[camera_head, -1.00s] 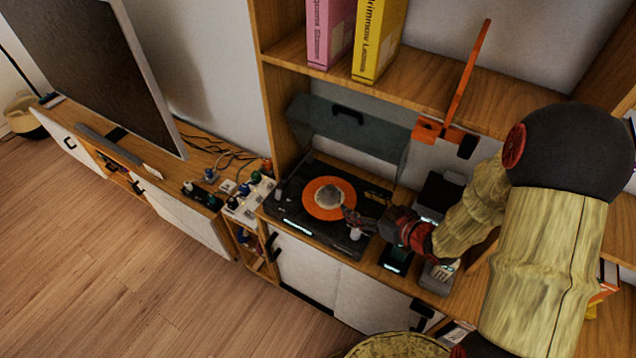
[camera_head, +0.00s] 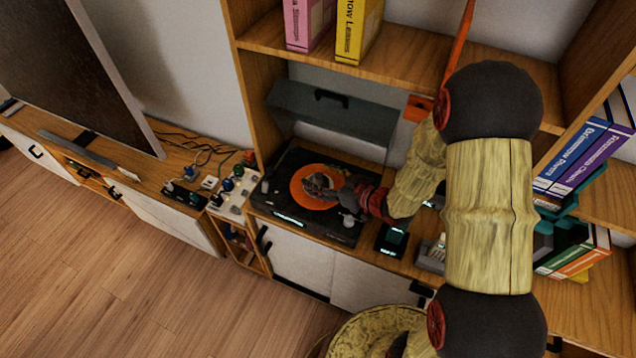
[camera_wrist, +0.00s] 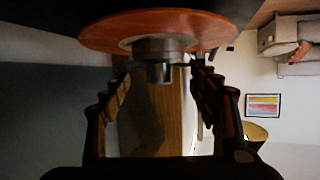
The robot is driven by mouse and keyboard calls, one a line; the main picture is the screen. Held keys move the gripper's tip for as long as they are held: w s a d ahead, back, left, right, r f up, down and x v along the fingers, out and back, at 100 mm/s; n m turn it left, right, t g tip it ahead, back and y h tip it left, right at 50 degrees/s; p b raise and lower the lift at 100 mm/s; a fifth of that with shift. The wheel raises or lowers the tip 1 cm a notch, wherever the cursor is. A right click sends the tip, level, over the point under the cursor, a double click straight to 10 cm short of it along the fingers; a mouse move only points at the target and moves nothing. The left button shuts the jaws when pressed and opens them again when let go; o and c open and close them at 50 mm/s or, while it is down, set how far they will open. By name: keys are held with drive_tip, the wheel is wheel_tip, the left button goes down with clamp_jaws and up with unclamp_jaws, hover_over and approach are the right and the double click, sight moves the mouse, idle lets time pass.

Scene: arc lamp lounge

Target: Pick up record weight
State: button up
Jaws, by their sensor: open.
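The record weight (camera_wrist: 158,62) is a small grey metal knob at the centre of the orange record (camera_wrist: 105,32) in the wrist view. In the head view the orange record (camera_head: 301,197) lies on the black turntable (camera_head: 272,192), and the weight is mostly hidden by my gripper (camera_head: 326,188). In the wrist view my gripper (camera_wrist: 160,88) is open, with one finger on each side of the weight's narrow end. I cannot tell whether either finger touches it.
The turntable's raised grey lid (camera_head: 345,125) stands behind it under a shelf with pink (camera_head: 308,22) and yellow (camera_head: 357,28) binders. A control panel (camera_head: 230,190) is at its left and small dark devices (camera_head: 391,240) at its right.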

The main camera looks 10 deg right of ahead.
drive_tip(key=shift+w+a+f, duration=0.25)
drive_tip(key=shift+w+a, duration=0.05)
drive_tip(key=shift+w, duration=0.15)
drive_tip(key=shift+c, duration=0.3)
drive_tip(key=c, duration=1.5)
drive_tip(key=shift+r, duration=0.1)
clamp_jaws()
